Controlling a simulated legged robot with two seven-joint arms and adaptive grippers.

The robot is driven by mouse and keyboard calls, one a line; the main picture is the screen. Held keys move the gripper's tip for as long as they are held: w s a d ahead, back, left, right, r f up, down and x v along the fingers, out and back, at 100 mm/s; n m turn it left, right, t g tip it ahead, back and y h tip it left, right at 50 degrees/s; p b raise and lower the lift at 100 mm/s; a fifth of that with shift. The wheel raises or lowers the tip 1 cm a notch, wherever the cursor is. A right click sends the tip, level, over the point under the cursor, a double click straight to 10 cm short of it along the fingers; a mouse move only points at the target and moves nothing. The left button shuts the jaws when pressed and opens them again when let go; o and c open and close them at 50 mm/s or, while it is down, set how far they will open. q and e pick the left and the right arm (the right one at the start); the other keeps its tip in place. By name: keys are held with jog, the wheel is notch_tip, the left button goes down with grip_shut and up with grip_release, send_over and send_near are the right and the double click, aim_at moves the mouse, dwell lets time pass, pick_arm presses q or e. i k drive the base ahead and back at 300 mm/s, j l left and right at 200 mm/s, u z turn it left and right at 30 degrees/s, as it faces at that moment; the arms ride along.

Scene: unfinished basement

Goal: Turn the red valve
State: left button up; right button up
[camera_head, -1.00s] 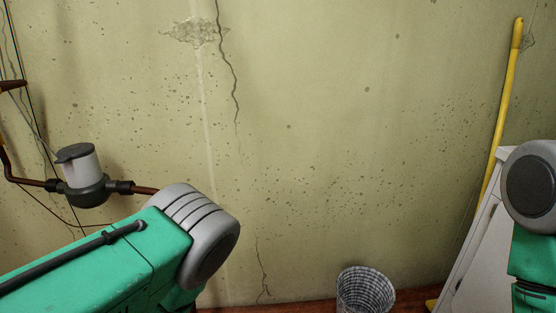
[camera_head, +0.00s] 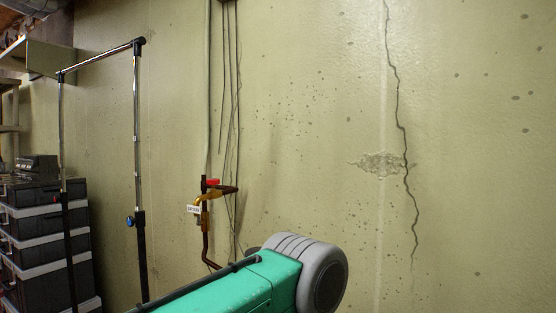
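The red valve (camera_head: 211,183) is a small red handle on a brass fitting (camera_head: 202,203) on a copper pipe against the wall, left of the middle in the head view. A white tag (camera_head: 193,209) hangs on the fitting. One of my green arms with a grey joint shows at the bottom centre, below and right of the valve; its link overlaps the lower pipe in the picture. Neither gripper is in view, and nothing of mine is seen touching the valve.
A clothes rack (camera_head: 138,150) with metal posts stands left of the valve. Stacked black storage boxes (camera_head: 35,240) and a shelf (camera_head: 40,62) are at the far left. Thin cables (camera_head: 222,90) run down the wall. The cracked wall (camera_head: 460,170) on the right is bare.

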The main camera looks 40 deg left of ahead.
aim_at(213, 182)
jog(key=u, duration=1.65)
